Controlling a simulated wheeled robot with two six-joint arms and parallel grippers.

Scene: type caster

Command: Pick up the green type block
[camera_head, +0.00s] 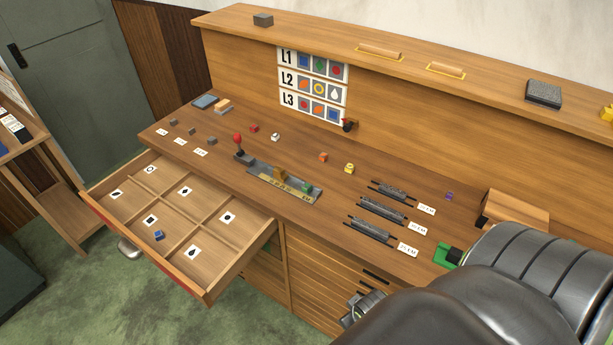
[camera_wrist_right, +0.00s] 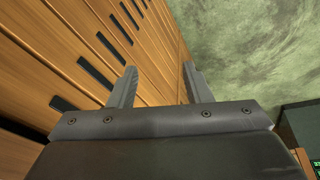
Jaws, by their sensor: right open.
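A small green block (camera_head: 307,187) sits at the right end of a grey metal tray (camera_head: 262,172) on the desk, beside a tan-brown piece. My right gripper (camera_wrist_right: 160,70) is open and empty in the right wrist view. Its two fingers are apart, in front of the wooden drawer fronts and above the green floor, away from the green block. In the head view my right arm fills the lower right corner. My left gripper is not in view.
An open drawer (camera_head: 205,287) with compartments juts out at left, with a blue block (camera_head: 159,235) inside. Red, white, orange and yellow blocks stand behind the tray. Dark racks (camera_head: 381,208) lie to its right. A chart (camera_head: 313,84) hangs behind.

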